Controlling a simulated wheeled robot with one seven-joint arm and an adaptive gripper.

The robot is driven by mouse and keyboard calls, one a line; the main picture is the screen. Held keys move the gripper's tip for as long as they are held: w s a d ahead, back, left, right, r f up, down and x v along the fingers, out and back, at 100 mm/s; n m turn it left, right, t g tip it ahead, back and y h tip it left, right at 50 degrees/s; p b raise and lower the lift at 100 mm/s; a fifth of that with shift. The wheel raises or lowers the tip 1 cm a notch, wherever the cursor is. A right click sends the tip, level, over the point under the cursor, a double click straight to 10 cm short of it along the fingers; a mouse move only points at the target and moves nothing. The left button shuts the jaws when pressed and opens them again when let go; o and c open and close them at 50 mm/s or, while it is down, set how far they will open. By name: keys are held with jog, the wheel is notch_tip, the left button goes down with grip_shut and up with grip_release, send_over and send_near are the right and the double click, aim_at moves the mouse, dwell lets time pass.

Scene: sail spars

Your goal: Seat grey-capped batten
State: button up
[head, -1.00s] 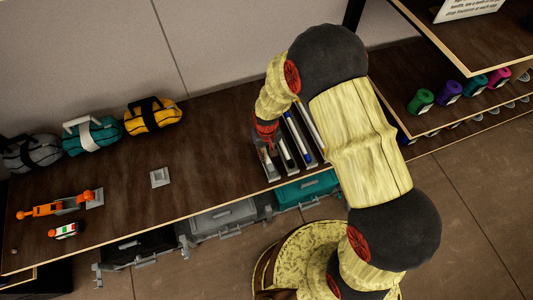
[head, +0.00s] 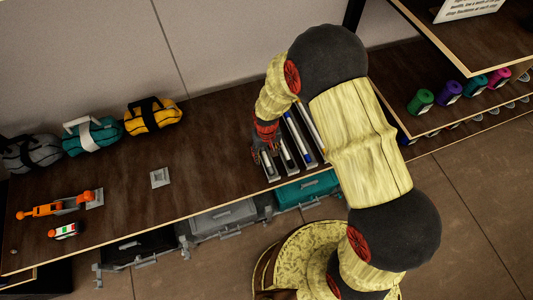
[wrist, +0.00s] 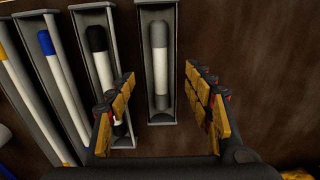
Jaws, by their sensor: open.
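The grey-capped batten (wrist: 161,70) has a white body and a dark grey rounded end. It lies in a narrow grey tray (wrist: 171,115) at the right end of a row in the wrist view. My gripper (wrist: 159,74) is open, with one finger on each side of this batten and its tray. The fingers do not grip it, and I cannot tell their height above it. In the head view my gripper (head: 264,150) is over the left end of the tray row, partly covering it.
Left of it in the wrist view are trays with a black-capped batten (wrist: 103,65), a blue-capped batten (wrist: 62,80) and an orange-capped one (wrist: 20,85). A small grey fixture (head: 160,178) stands on the bench to the left. Bare bench (head: 215,155) lies between.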

jog(key=shift+r, duration=0.15)
notch_tip(320, 180, up, 8)
jog(key=p, duration=0.5)
dwell(0.3)
dwell(0.6)
jog(key=r+g, duration=0.1)
jog(key=g, duration=0.1)
send_over(270, 166)
jog(key=s, duration=0.3)
jog(key=s+d+r+m+t+b, duration=0.1)
jog(key=s+d+r+t+b, duration=0.1)
jog(key=s+d+r+b, duration=0.2)
jog(key=s+d+r+m+t+b, duration=0.1)
jog(key=s+d+r+t+b, duration=0.2)
jog(key=r+b, duration=0.4)
jog(key=s+d+r+m+t+b, duration=0.1)
jog(key=s+d+r+b, duration=0.3)
jog(key=r, duration=0.5)
jog(key=d+t+b, duration=0.1)
jog(key=d, duration=0.1)
jog(key=shift+s+d+r+t+b, duration=0.3)
jog(key=shift+s+r+b, duration=0.1)
